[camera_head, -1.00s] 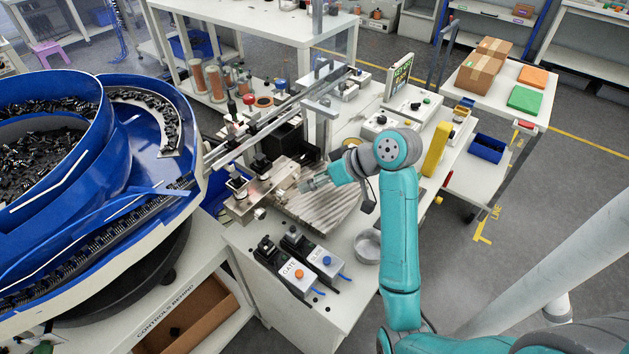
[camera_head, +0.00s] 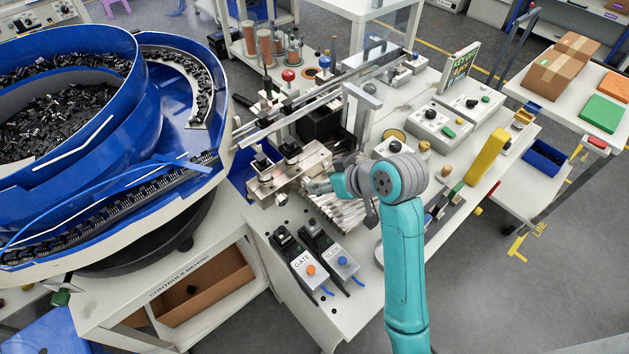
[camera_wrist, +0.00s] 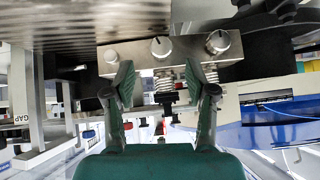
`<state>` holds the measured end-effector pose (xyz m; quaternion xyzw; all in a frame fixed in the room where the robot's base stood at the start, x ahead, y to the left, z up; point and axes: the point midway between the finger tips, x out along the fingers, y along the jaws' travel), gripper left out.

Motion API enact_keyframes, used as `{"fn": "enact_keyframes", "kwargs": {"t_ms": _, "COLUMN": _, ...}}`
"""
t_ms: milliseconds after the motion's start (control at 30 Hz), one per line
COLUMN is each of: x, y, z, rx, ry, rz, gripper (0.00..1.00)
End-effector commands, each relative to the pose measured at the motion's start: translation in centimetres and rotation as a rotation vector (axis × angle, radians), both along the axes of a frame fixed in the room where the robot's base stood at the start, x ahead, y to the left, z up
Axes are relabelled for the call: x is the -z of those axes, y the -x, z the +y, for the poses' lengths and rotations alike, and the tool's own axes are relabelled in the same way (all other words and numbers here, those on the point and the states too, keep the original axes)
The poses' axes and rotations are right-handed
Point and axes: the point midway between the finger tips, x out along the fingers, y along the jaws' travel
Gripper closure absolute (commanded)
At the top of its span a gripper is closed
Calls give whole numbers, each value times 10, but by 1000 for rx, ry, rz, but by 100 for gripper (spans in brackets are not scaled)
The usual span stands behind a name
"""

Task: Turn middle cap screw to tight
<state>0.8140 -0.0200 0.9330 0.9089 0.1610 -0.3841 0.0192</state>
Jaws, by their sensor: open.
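In the wrist view a metal block (camera_wrist: 185,52) carries three round cap screws on its face. The middle cap screw (camera_wrist: 161,47) has a dark mark on its face; the left cap screw (camera_wrist: 111,55) and right cap screw (camera_wrist: 217,42) flank it. My gripper (camera_wrist: 159,72) is open, its two green fingers spread either side of the middle cap screw's line. I cannot tell how deep the fingertips reach, but nothing is held. Springs show below the block. In the head view my gripper (camera_head: 315,186) is beside the metal assembly (camera_head: 290,172), where the screws are too small to tell.
A blue bowl feeder (camera_head: 70,130) full of black parts stands at left. GATE and SLIDE control boxes (camera_head: 310,270) are in front of the assembly. A yellow block (camera_head: 486,157) lies to the right. A ridged metal surface (camera_wrist: 60,25) is close at the upper left.

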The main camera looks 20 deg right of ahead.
Motion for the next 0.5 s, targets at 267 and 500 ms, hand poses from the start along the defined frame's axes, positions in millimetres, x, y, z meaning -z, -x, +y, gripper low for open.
{"fn": "enact_keyframes", "kwargs": {"t_ms": 267, "x": 30, "y": -28, "z": 12, "rx": -2, "ry": 0, "rz": 1, "gripper": 44}}
{"fn": "enact_keyframes", "kwargs": {"t_ms": 500, "x": 39, "y": -36, "z": 16, "rx": -1, "ry": 1, "rz": 0, "gripper": 44}}
